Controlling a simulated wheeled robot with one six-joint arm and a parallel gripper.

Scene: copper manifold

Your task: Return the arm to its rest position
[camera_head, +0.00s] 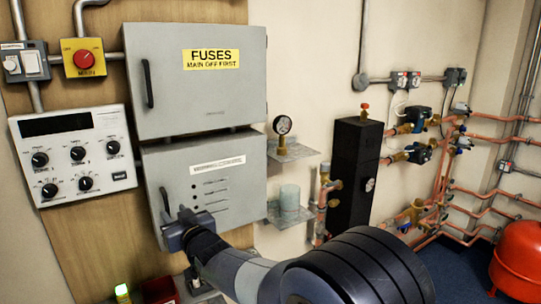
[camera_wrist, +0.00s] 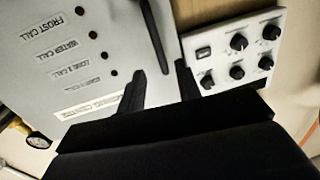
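My arm reaches in from the bottom of the head view. My gripper (camera_head: 178,226) is in front of the left side of the lower grey cabinet (camera_head: 218,178), by its dark handle (camera_head: 164,200). In the wrist view, my gripper (camera_wrist: 160,70) has its two black fingers apart, so it is open. The cabinet handle (camera_wrist: 155,32) shows between and beyond the fingertips. I cannot tell whether a finger touches it. Nothing is held. The lower cabinet door looks closed.
The fuse cabinet (camera_head: 205,95) is above, and the knob panel (camera_head: 75,155) is at left. Right of the cabinets are a shelf with a gauge (camera_head: 283,126), a glass (camera_head: 289,197), a black manifold block (camera_head: 355,170), copper pipes and a red tank (camera_head: 520,260).

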